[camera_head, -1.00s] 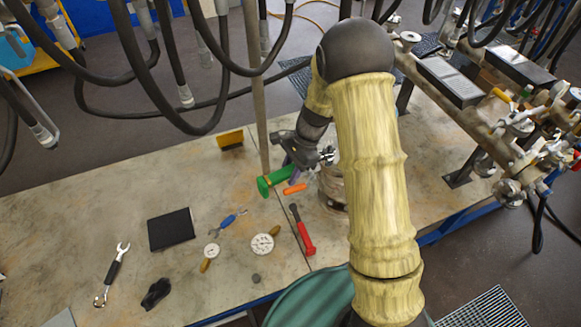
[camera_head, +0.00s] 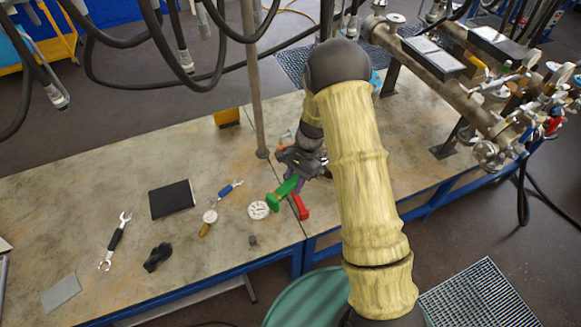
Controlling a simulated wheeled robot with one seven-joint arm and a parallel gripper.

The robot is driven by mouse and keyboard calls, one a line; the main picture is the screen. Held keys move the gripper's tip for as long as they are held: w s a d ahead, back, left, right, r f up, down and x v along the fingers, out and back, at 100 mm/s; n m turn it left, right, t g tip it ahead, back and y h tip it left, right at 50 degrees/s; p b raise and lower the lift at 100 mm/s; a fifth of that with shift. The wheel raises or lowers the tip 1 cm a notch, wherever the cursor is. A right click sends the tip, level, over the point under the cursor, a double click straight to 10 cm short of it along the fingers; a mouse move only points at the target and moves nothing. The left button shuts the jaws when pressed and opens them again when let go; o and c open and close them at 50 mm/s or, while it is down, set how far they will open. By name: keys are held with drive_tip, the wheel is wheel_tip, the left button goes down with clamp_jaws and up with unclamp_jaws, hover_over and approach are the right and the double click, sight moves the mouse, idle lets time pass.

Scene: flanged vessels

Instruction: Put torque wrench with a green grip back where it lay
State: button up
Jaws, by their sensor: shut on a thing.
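The torque wrench with a green grip (camera_head: 282,190) is in my gripper (camera_head: 297,172). Its green handle sticks out to the lower left, over the bench near the white round gauge (camera_head: 258,210) and the red-handled tool (camera_head: 300,206). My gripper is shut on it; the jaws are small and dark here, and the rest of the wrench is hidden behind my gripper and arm. I cannot tell how high the wrench is above the bench.
The bench (camera_head: 100,190) also holds a black pad (camera_head: 172,199), a blue-handled tool (camera_head: 231,189), a black-handled wrench (camera_head: 116,240) and a black glove-like item (camera_head: 157,257). A vertical pole (camera_head: 256,90) stands behind my gripper. Pipework (camera_head: 450,95) is at right.

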drive_tip(key=s+d+f+n+h+b, duration=0.1)
drive_tip(key=d+f+n+b, duration=0.1)
drive_tip(key=f, duration=0.8)
drive_tip(key=s+d+f+n+g+h+b, duration=0.1)
drive_tip(key=s+d+f+n+b, duration=0.1)
drive_tip(key=f, duration=0.7)
drive_tip(key=s+d+f+n+h+b, duration=0.1)
drive_tip(key=d+f+n+b, duration=0.3)
drive_tip(key=f, duration=0.6)
drive_tip(key=shift+s+d+f+n+g, duration=0.3)
drive_tip(key=shift+s+d+n+g, duration=0.1)
drive_tip(key=shift+s+d+n, duration=0.4)
drive_tip(key=shift+w+a, duration=0.1)
